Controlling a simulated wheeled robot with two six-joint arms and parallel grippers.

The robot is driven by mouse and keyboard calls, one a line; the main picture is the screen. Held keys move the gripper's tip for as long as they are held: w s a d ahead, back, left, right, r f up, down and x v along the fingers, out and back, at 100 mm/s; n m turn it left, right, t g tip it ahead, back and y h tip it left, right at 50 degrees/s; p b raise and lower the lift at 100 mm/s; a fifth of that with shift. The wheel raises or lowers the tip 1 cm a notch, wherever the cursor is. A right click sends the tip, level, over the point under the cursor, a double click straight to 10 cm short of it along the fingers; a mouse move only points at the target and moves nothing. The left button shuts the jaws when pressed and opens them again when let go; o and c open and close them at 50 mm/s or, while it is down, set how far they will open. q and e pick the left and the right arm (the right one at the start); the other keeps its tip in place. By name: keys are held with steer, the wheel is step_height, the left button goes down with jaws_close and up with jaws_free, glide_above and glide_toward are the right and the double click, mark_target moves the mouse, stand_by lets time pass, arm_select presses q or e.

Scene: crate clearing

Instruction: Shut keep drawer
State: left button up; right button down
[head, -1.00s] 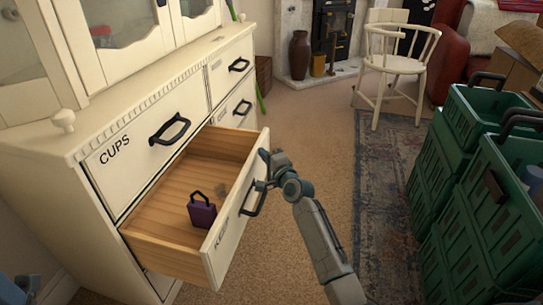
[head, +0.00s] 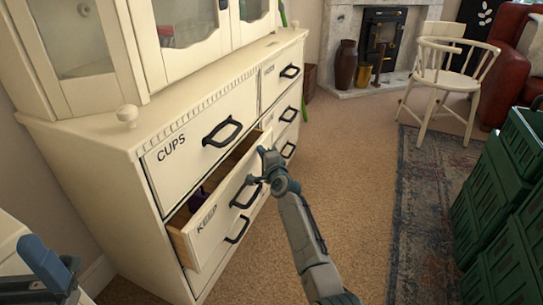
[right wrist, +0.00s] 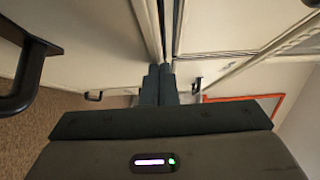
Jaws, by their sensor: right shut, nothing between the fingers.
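The drawer marked KEEP (head: 207,222) stands partly open below the CUPS drawer of the cream dresser. Its black handle (head: 244,194) is on the front. A purple object (head: 197,199) shows through the narrow opening, mostly hidden. My right gripper (head: 265,158) is shut and empty, with its fingertips at the upper right part of the KEEP drawer's front, right of the handle. In the right wrist view its closed fingers (right wrist: 160,84) point at cream panels; contact is hard to tell. My left gripper (head: 50,268) is partly in view at the lower left, away from the drawer.
The dresser's CUPS drawer (head: 190,147) and the other drawers at the right are shut. Green crates (head: 505,200) are stacked at the right beside a patterned rug (head: 425,200). A white chair (head: 450,75) stands farther back. Carpet (head: 345,165) is clear in front of the dresser.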

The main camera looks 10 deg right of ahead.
steer(key=shift+w+a, duration=0.55)
steer(key=shift+a, duration=0.35)
steer(key=shift+d, duration=0.1)
